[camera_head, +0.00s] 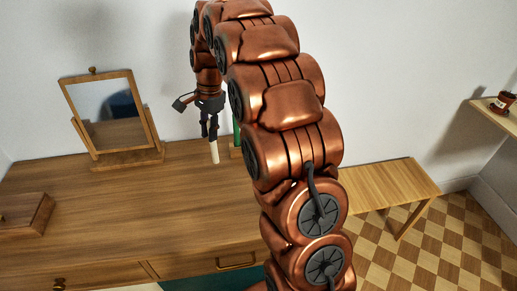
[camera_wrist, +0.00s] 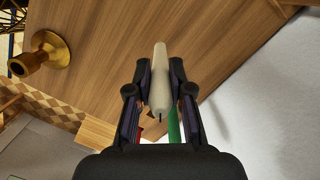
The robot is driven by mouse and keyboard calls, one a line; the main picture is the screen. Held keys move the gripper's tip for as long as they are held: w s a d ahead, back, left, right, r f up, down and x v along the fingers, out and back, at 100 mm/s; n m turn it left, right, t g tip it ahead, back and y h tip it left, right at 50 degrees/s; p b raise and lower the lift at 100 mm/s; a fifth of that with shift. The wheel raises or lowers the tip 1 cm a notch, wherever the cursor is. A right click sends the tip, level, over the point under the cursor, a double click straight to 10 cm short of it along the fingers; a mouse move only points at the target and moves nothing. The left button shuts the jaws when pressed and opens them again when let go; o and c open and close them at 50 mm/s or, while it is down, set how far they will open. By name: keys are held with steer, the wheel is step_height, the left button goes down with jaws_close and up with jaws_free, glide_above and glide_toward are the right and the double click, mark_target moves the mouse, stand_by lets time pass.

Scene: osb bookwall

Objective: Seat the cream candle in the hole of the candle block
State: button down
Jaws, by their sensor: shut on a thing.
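The cream candle (camera_head: 215,152) hangs upright below my gripper (camera_head: 210,130), over the back of the wooden desk. My gripper is shut on it. In the wrist view the cream candle (camera_wrist: 160,72) sits between both fingers of my gripper (camera_wrist: 160,92), its dark wick toward the camera. I cannot tell whether its lower end touches anything. A green candle (camera_head: 236,132) stands just right of it, partly hidden by my arm. It also shows in the wrist view (camera_wrist: 173,126). The candle block seems to lie by the green candle, mostly hidden; its hole is not visible.
A mirror (camera_head: 103,112) in a wooden frame stands left on the desk (camera_head: 130,205). A wooden box (camera_head: 25,215) lies at the near left. A brass candlestick (camera_wrist: 45,54) shows in the wrist view. A low bench (camera_head: 385,183) stands right. The desk's middle is clear.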

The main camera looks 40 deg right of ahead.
steer(key=s+d+r+m+t+h+b, duration=0.15)
steer(key=s+d+m, duration=0.6)
steer(key=m, duration=0.85)
steer(key=w+d+f+p, duration=0.1)
steer(key=w+d+f, duration=0.4)
steer(key=w+d, duration=0.3)
steer(key=shift+w+d+f+m+p, duration=0.3)
steer(key=shift+w+d+f+p, duration=0.1)
steer(key=shift+d, duration=0.85)
steer(key=c, duration=1.4)
jaws_free()
steer(key=shift+d+f+t, duration=0.1)
steer(key=shift+t, duration=0.15)
steer(key=o, duration=0.3)
steer(key=shift+o, duration=0.2)
steer(key=shift+r, duration=0.2)
steer(key=shift+w+r, duration=0.1)
steer(key=shift+r, duration=0.05)
